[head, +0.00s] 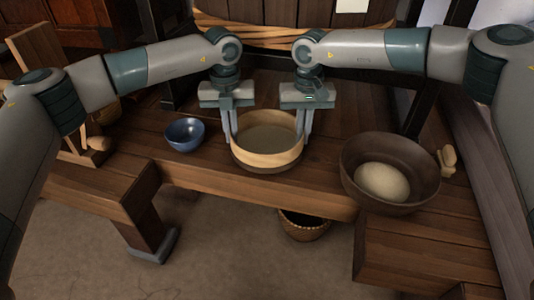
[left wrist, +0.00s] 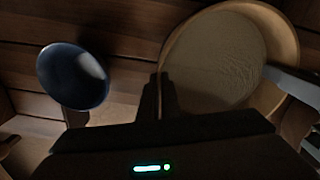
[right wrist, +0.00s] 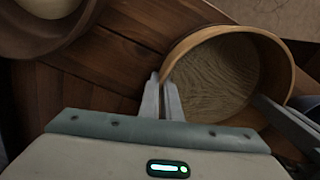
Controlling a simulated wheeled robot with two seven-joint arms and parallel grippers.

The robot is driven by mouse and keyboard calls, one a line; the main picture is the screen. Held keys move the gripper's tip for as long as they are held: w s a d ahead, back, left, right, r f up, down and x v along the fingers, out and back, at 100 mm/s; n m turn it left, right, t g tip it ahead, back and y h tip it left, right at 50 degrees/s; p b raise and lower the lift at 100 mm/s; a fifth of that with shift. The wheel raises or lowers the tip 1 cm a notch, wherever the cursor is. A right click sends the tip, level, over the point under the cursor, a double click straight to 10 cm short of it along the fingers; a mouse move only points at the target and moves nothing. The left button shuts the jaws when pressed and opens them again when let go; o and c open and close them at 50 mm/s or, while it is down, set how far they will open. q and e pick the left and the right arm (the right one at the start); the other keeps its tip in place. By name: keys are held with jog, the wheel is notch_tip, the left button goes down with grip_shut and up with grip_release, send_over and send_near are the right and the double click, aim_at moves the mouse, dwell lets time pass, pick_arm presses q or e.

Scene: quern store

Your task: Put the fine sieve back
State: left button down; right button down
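The fine sieve (head: 268,158) is a round pale wooden hoop with a fine mesh inside, level at the front edge of the dark wooden bench. My left gripper (head: 231,138) is at its left rim, and my right gripper (head: 304,136) is at its right rim. Each has its fingers close together on either side of the hoop wall, pinching it. The sieve's rim also shows at the fingers in the left wrist view (left wrist: 283,35) and the right wrist view (right wrist: 270,50). I cannot tell whether the sieve touches the bench.
A blue bowl (head: 184,134) stands left of the sieve. A large brown bowl (head: 414,195) with a pale round mass stands to the right, with a small wooden object (head: 447,158) beyond it. A wicker basket (head: 304,226) is on the floor below the bench edge.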

pick_arm(q)
jog(key=shift+w+a+f, duration=0.1)
jog(key=shift+a+f, duration=0.3)
jog(key=shift+f, duration=0.05)
pick_arm(e)
jog(key=shift+d+f, duration=0.35)
jog(key=shift+f, duration=0.1)
pick_arm(q)
jog(key=c, duration=2.1)
grip_release()
jog(key=shift+r, duration=0.1)
pick_arm(e)
jog(key=c, duration=2.1)
grip_release()
jog(key=shift+r, duration=0.15)
pick_arm(q)
jog(key=shift+o, duration=0.5)
pick_arm(e)
jog(key=shift+o, duration=0.5)
jog(key=shift+a, duration=0.1)
pick_arm(q)
jog(key=shift+d+r, duration=0.1)
jog(key=shift+d, duration=0.1)
pick_arm(e)
jog(key=shift+a, duration=0.1)
pick_arm(q)
jog(key=shift+r, duration=0.1)
notch_tip(320, 180, up, 12)
pick_arm(e)
jog(key=shift+a, duration=0.15)
